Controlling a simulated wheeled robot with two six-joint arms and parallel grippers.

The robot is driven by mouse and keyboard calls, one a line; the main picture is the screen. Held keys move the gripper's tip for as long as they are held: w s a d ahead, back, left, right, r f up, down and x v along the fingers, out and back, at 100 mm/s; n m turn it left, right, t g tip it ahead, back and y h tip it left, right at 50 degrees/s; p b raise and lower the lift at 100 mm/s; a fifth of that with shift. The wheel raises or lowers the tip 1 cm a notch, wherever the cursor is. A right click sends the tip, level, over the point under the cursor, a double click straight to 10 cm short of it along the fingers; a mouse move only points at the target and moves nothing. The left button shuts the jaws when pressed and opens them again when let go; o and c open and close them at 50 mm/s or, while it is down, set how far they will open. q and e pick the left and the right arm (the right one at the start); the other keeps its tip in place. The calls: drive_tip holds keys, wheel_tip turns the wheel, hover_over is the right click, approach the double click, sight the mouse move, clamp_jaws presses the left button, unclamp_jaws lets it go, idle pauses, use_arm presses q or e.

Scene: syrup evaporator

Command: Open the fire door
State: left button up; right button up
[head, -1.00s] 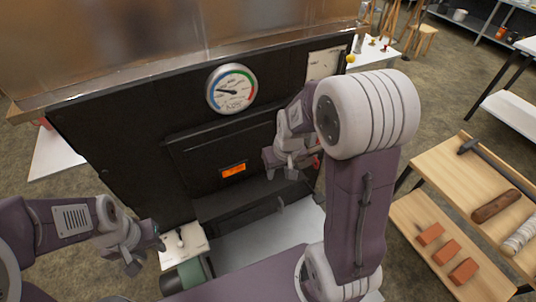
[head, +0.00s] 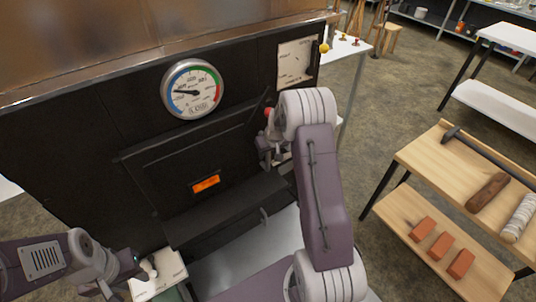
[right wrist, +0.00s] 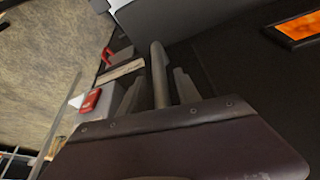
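The black fire door (head: 165,165), with a glowing orange window (head: 205,183), is shut in the front of the evaporator. The window also shows in the right wrist view (right wrist: 298,28). My right gripper (head: 270,158) is at the right side of the door. In the right wrist view, a grey bar (right wrist: 159,75), apparently the door handle, stands between the open fingers of my right gripper (right wrist: 158,92). Narrow gaps seem to show on both sides of it. My left gripper (head: 118,282) is low at the left, partly cut off; its fingers are unclear.
A round gauge (head: 192,90) is above the door. A dark ledge (head: 225,210) juts out below it. A small white stand (head: 160,275) is close to my left gripper. A wooden shelf unit (head: 430,195) with bricks and tools stands at the right, with open floor between.

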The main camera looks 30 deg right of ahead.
drive_tip(key=shift+a+f, duration=0.1)
clamp_jaws()
idle(1.4)
